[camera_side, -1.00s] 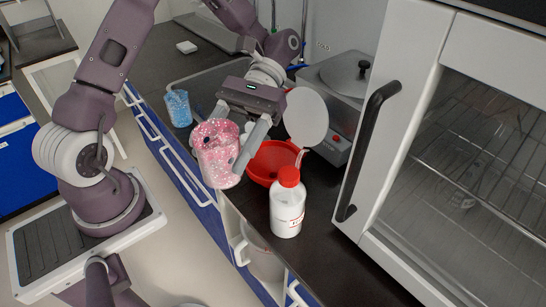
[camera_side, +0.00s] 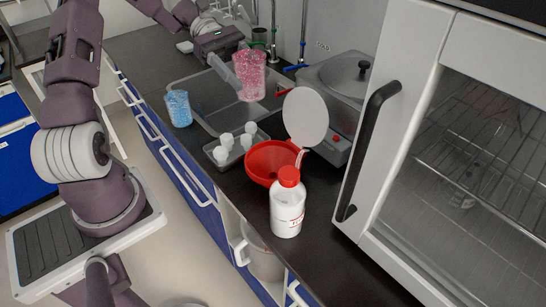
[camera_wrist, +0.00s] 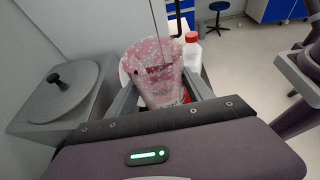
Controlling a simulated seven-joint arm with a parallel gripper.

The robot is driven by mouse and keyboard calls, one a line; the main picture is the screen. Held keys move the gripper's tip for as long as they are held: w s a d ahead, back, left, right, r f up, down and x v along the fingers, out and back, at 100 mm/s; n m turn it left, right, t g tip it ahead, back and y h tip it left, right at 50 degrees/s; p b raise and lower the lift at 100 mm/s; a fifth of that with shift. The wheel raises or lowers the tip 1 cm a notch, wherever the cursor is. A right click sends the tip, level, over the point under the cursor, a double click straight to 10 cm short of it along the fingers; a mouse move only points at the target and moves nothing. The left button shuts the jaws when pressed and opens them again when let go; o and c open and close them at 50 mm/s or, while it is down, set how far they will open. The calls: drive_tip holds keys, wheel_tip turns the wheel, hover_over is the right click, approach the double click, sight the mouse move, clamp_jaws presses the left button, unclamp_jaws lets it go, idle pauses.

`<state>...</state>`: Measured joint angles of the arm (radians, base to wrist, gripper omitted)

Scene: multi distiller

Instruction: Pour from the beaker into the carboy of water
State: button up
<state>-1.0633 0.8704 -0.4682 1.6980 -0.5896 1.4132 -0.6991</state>
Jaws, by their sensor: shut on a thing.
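A clear beaker with pink speckles (camera_side: 250,78) is held by my gripper (camera_side: 238,74), raised over the far side of the sink. It looks about upright. In the wrist view the beaker (camera_wrist: 156,72) sits between the two fingers of my gripper (camera_wrist: 163,88). A red funnel with a raised round white lid (camera_side: 270,162) is on the counter, nearer the camera and apart from the beaker. Below the counter edge is a whitish jug-like container with a handle (camera_side: 263,262), partly hidden. I cannot tell which vessel is the carboy.
A white bottle with a red cap (camera_side: 288,210) stands in front of the funnel. A grey lidded device (camera_side: 335,90) and a glass-fronted cabinet (camera_side: 460,150) are on the right.

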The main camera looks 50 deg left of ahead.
drive_tip(key=shift+w+a, duration=0.15)
drive_tip(key=shift+a, duration=0.35)
drive_tip(key=shift+a+f+n+t, duration=0.15)
drive_tip(key=shift+f+n+t, duration=0.05)
drive_tip(key=shift+n+t, duration=0.1)
wheel_tip(320, 180, down, 11)
drive_tip(key=shift+r, duration=0.2)
drive_tip(key=shift+r, duration=0.15)
drive_tip(key=shift+d+r+y, duration=0.45)
drive_tip(key=shift+d+y, duration=0.05)
drive_tip(key=shift+y, duration=0.5)
drive_tip(key=shift+s+d+r+m+t+y+p, duration=0.15)
drive_tip(key=shift+d+m+y, duration=0.15)
drive_tip(key=shift+d+y, duration=0.75)
drive_tip(key=shift+s+d+r+m+t+y+p, duration=0.1)
drive_tip(key=shift+s+d+m+t+y, duration=0.2)
drive_tip(key=shift+y, duration=1.3)
drive_tip(key=shift+s+d+r+m+t+y+p, duration=0.1)
drive_tip(key=shift+d+m+y, duration=0.2)
drive_tip(key=shift+d+y, duration=0.8)
